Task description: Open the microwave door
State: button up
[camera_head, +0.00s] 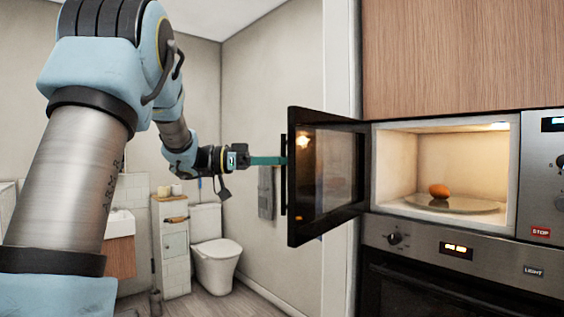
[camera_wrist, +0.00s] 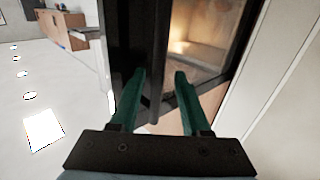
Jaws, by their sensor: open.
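The microwave (camera_head: 445,130) is built into the cabinet at the right of the head view. Its dark glass door (camera_head: 335,175) stands wide open, swung out to the left, and the lit cavity shows. The door's black vertical handle (camera_head: 284,180) is at its free edge. My gripper (camera_head: 284,160) is at this handle. In the wrist view, the green fingers (camera_wrist: 160,90) are open and apart, with the dark door edge and handle (camera_wrist: 153,100) between or just beyond them. I cannot tell whether either finger touches the handle.
An orange round food item (camera_head: 439,190) lies on the glass turntable (camera_head: 450,204) inside the microwave. An oven (camera_head: 450,285) is below it. A toilet (camera_head: 215,255) and small cabinet (camera_head: 172,245) stand at the back left. Wooden panelling (camera_head: 460,55) is above the microwave.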

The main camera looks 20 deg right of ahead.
jog(key=b+v, duration=0.3)
jog(key=v, duration=0.7)
jog(key=shift+a+b, duration=0.4)
jog(key=shift+w, duration=0.15)
